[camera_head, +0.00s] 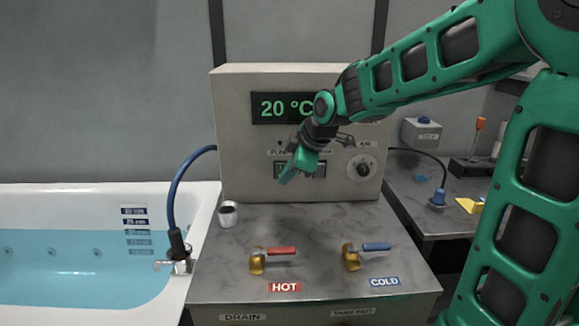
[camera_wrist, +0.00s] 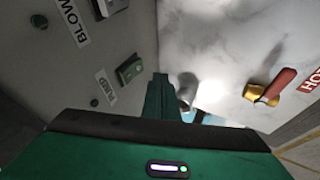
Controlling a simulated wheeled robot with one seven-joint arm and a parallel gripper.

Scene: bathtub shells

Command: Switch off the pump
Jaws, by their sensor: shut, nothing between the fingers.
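The pump switch (camera_wrist: 130,68) is a small dark green rocker on the grey control panel (camera_head: 235,130), beside the PUMP label (camera_wrist: 105,87) in the wrist view. I cannot tell its position. In the head view my gripper (camera_head: 286,178) is in front of the switch row and partly covers it. My gripper is shut and empty; its fingers (camera_wrist: 160,82) point down past the pump switch in the wrist view. I see no clear contact with the switch.
The blower switch (camera_wrist: 110,6) sits beside the pump switch. An AIR knob (camera_head: 362,168) is to the right on the panel. The counter below holds a red-handled hot tap (camera_head: 280,251), a blue-handled cold tap (camera_head: 375,247) and a small cup (camera_head: 228,214). A water-filled tub (camera_head: 205,205) stands left.

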